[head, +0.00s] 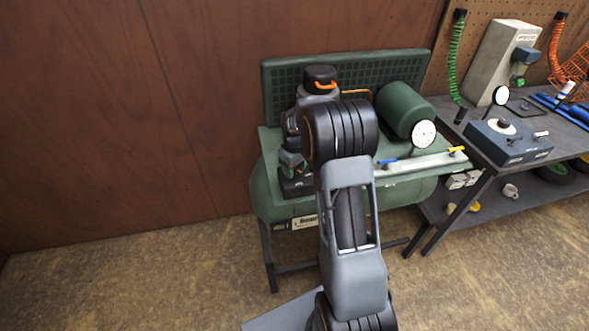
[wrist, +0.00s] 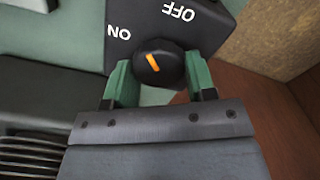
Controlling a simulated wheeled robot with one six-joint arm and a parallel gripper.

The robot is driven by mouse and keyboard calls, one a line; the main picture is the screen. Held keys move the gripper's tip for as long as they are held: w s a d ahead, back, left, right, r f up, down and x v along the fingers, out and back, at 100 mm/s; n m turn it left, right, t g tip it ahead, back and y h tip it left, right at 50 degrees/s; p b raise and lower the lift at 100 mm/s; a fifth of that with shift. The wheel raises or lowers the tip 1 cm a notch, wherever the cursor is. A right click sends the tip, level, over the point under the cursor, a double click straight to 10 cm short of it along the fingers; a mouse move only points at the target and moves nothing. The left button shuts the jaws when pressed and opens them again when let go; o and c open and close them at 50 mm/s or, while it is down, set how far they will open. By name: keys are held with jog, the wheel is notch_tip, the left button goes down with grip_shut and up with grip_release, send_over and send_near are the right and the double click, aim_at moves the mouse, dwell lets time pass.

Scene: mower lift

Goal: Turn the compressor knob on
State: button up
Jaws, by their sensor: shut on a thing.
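The compressor knob (wrist: 160,66) is a round black knob with an orange mark, on a dark switch plate (wrist: 135,18) lettered ON and OFF. The lettering appears upside down in the wrist view. The orange mark slants up and left, roughly toward the ON lettering. My gripper (wrist: 158,72) has its two green fingers on either side of the knob and is shut on it. In the head view the green compressor (head: 262,185) stands against the wall. There my arm covers its middle, and the knob cannot be made out.
A round white gauge (head: 424,134) and a pale bar with blue and yellow levers (head: 457,150) are on the compressor's right side. A workbench (head: 470,150) with tools stands to the right. The floor (head: 130,265) at left is clear, before a brown wall.

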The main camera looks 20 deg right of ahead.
jog(key=n, duration=0.4)
jog(key=shift+a+n+b, duration=0.1)
jog(key=shift+n+b, duration=0.2)
jog(key=shift+n, duration=2.5)
jog(key=shift+r, duration=0.1)
jog(key=o, duration=0.9)
jog(key=shift+s, duration=0.1)
notch_tip(320, 180, up, 14)
jog(key=shift+f+b, duration=0.15)
jog(key=shift+b, duration=0.2)
